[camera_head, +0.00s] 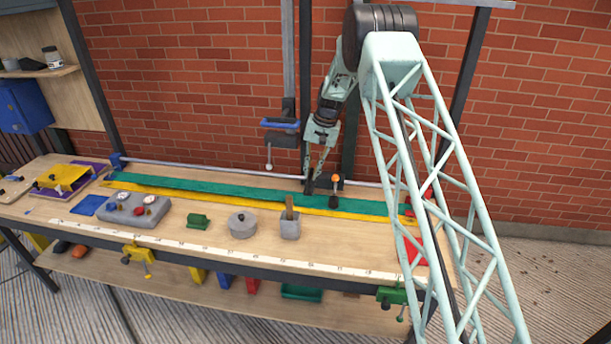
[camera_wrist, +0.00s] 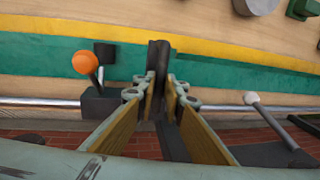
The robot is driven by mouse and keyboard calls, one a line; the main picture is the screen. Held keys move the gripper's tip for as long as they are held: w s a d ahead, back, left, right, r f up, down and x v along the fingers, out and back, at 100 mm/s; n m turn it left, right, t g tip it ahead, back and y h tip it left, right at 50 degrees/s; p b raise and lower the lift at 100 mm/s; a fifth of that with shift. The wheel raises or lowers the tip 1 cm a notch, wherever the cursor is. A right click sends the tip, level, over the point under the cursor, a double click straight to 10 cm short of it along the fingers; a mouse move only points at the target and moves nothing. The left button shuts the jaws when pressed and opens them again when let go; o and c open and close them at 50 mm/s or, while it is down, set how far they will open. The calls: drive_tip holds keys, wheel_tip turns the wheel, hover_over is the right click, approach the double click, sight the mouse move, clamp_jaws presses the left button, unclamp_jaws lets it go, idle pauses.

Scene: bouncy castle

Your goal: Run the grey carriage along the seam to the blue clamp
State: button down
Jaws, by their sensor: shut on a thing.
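The grey carriage (camera_head: 334,187) sits on the metal rail behind the seam, with an orange ball knob on it. In the wrist view its dark grey body (camera_wrist: 97,106) is around the rail, left of my fingers. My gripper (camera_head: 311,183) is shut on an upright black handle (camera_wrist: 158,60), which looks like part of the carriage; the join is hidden. The seam is the line where the green strip (camera_head: 240,194) meets the yellow strip (camera_head: 230,202). A blue clamp (camera_head: 117,160) is at the far left end of the rail.
A grey bracket with a blue bar (camera_head: 281,125) hangs above the rail; its white-tipped lever (camera_wrist: 252,98) reaches near the rail, just left of my gripper in the head view. A gauge box (camera_head: 133,209), grey cylinder (camera_head: 242,225) and grey block (camera_head: 290,226) stand in front of the strips.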

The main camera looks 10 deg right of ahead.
drive_tip(key=shift+w+a, duration=0.25)
drive_tip(key=shift+a, duration=0.15)
drive_tip(key=c, duration=2.7)
unclamp_jaws()
drive_tip(key=shift+s+d, duration=0.2)
